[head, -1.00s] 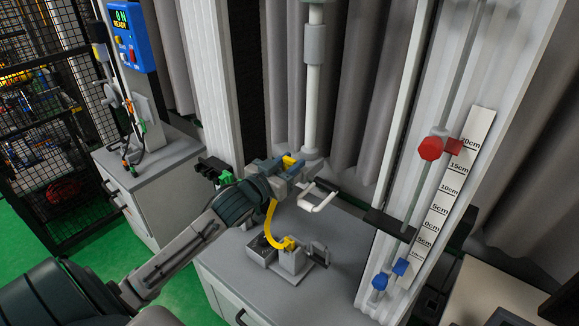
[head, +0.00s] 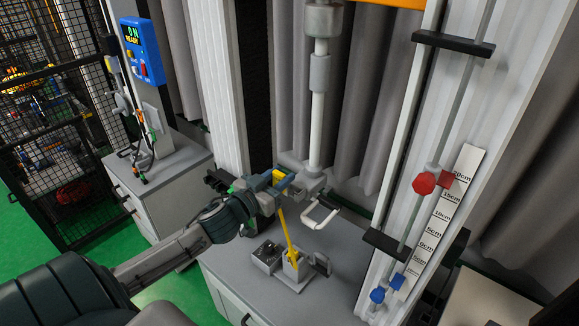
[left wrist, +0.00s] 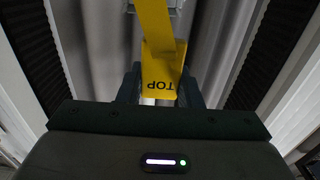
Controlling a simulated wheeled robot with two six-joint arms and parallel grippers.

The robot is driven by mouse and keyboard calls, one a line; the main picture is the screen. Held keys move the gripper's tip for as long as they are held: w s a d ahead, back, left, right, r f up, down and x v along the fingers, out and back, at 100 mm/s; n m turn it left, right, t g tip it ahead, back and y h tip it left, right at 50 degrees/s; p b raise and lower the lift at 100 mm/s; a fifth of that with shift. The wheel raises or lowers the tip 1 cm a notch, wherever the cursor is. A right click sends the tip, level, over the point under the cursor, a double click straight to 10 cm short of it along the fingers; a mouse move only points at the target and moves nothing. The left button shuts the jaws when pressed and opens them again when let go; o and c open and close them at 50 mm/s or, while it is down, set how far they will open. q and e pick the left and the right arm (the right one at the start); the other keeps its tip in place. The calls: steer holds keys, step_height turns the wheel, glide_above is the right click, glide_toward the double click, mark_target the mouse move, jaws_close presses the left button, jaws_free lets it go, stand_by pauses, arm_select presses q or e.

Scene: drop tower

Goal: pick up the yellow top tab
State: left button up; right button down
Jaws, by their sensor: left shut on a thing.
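The yellow top tab (head: 279,174) is between the fingers of my left gripper (head: 274,190), in front of the white vertical rod. In the left wrist view the yellow tab (left wrist: 160,72) shows the word TOP, upside down, between my two dark fingers (left wrist: 162,92). My left gripper is shut on it. A yellow strip (head: 288,230) runs from below the gripper down to a small grey fixture (head: 295,268) on the cabinet top. The strip is nearly straight and slightly tilted. My right gripper is not in view.
A white U-shaped handle (head: 320,214) is close right of the gripper. The white rod (head: 315,105) stands behind. At right are a clear-tube rail with a red knob (head: 424,183), blue knobs (head: 378,295) and a cm scale (head: 447,210). The cabinet's front left top is clear.

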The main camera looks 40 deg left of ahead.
arm_select(q)
steer(key=s, duration=0.1)
steer(key=s+p, duration=0.1)
steer(key=s+a, duration=0.1)
steer(key=shift+s+r+p, duration=0.1)
steer(key=shift+r+p, duration=0.15)
steer(key=shift+p, duration=0.05)
glide_toward(275, 176)
steer(key=a, duration=0.2)
steer(key=shift+r, duration=0.3)
steer(key=shift+r, duration=0.15)
stand_by(0.5)
